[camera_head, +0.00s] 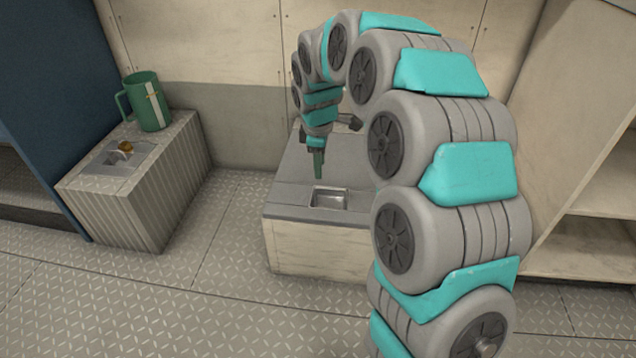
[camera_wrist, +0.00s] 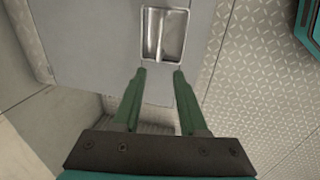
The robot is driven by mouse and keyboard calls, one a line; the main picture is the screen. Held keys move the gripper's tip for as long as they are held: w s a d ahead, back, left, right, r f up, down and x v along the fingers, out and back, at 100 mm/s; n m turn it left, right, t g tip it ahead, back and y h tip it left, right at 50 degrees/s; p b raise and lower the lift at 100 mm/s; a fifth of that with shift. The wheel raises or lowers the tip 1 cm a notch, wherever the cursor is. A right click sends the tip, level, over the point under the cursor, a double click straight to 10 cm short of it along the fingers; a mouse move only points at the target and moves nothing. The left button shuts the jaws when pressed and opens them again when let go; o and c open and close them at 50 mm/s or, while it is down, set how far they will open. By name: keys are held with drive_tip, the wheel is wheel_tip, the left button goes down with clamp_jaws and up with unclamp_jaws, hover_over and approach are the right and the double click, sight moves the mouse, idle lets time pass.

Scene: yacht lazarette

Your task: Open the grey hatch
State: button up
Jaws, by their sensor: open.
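The grey hatch (camera_head: 290,199) is the flat top of a low pale box in the middle of the head view, and it looks closed. A recessed metal pull (camera_head: 328,199) is set near its front edge. In the wrist view the hatch (camera_wrist: 95,45) fills the upper left, and the pull (camera_wrist: 162,35) shows as a metal cup with a bar across it. My gripper (camera_head: 318,177) points down above the hatch, just left of the pull. In the wrist view its two green fingers (camera_wrist: 160,72) are apart and empty, with their tips just short of the pull. My arm hides the hatch's right part.
A ribbed grey box (camera_head: 180,190) stands at left, with a green mug (camera_head: 148,101) and a small metal fitting with a brass knob (camera_head: 126,148) on top. Pale wall panels stand behind. Shelves (camera_head: 590,245) are at right. The tread-plate floor (camera_head: 200,310) in front is clear.

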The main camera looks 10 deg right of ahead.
wheel_tip(320, 180, down, 8)
drive_tip(key=w+b, duration=0.1)
drive_tip(key=shift+w+d, duration=0.2)
drive_tip(key=shift+w, duration=0.2)
clamp_jaws()
drive_tip(key=shift+r, duration=0.1)
idle(1.3)
